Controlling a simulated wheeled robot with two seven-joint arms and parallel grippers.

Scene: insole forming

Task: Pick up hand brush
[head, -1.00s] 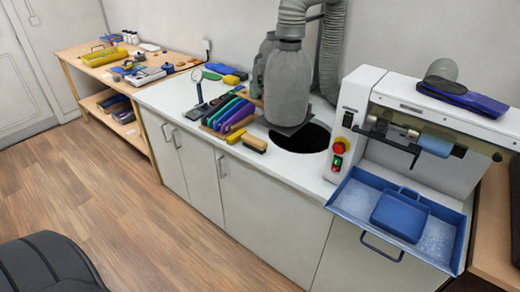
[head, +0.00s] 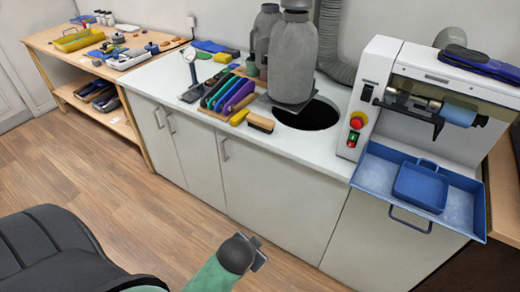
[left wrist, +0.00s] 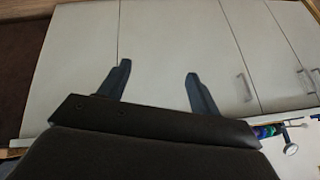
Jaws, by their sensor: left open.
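The hand brush (head: 260,122), with a tan wooden back and dark bristles, lies on the white worktop at its front edge, left of the round dark opening. My left gripper (head: 258,254) is low in front of the cabinets, well below and apart from the brush. In the left wrist view my left gripper (left wrist: 158,72) is open, with its two fingers wide apart and nothing between them. The brush cannot be made out in that view. My right gripper is not in view.
A yellow block (head: 239,117) and a rack of coloured insoles (head: 228,93) lie left of the brush. A grey extraction vessel (head: 292,60) stands behind it. A white machine with a blue tray (head: 378,170) is at right.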

